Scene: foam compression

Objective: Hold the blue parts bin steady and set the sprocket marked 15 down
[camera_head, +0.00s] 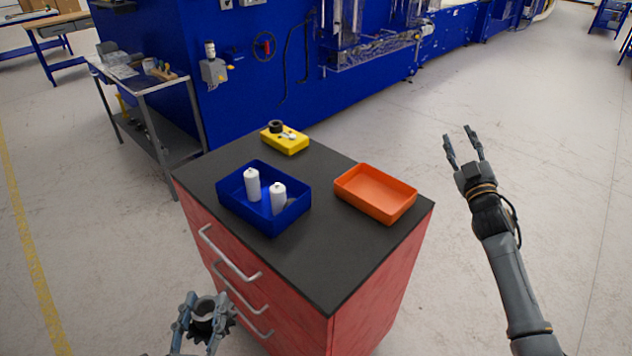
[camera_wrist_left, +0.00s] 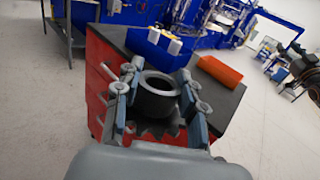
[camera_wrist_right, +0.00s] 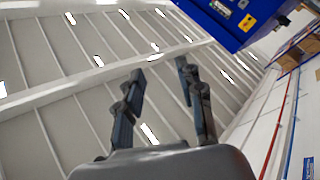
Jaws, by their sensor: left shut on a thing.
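The blue parts bin (camera_head: 236,205) stands on the dark top of a red drawer cabinet. It holds two white bottles (camera_head: 252,185) and a small dark item partly hidden behind the front bottle. My left gripper (camera_head: 204,310) is shut on a dark grey sprocket (camera_wrist_left: 157,97) with a round hub and a toothed rim; no number is readable on it. It is held in front of the cabinet, low at the left, apart from the bin. My right gripper (camera_head: 464,140) is open and empty, raised over the floor right of the cabinet. In the right wrist view its fingers (camera_wrist_right: 158,82) stand apart with nothing between.
An orange bin (camera_head: 375,193), seemingly empty, stands at the right of the cabinet top (camera_head: 312,255). The front of the top is clear. A large blue machine stands behind.

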